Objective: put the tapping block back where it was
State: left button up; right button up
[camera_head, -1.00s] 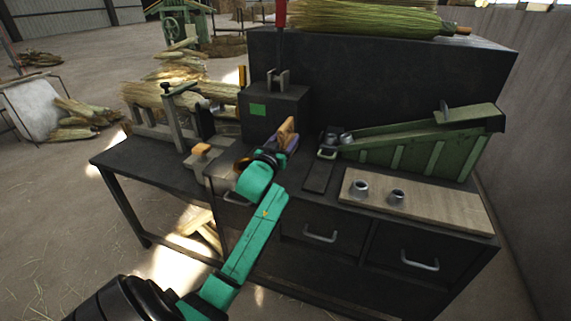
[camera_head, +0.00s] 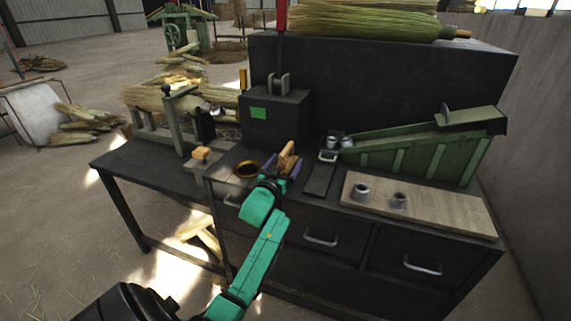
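A small brown wooden block, which I take to be the tapping block (camera_head: 287,156), sits between the purple-tipped fingers of my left gripper (camera_head: 284,166). The gripper looks shut on it, and the block is tilted, its end sticking out beyond the fingers. They are over the dark bench top (camera_head: 225,160), in front of the black box with the green label; I cannot tell whether the block touches the bench. A flat dark strip (camera_head: 319,179) lies just right of the gripper. My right gripper is not in view.
A green sloped chute (camera_head: 420,150) and a wooden board (camera_head: 440,207) with two metal collars stand to the right. A clamp post (camera_head: 178,120) with straw is at left, the black box (camera_head: 270,120) behind.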

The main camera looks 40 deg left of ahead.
pick_arm(q)
jog(key=shift+s, duration=0.1)
jog(key=v, duration=1.1)
jog(key=shift+s, duration=0.35)
jog(key=shift+d, duration=0.15)
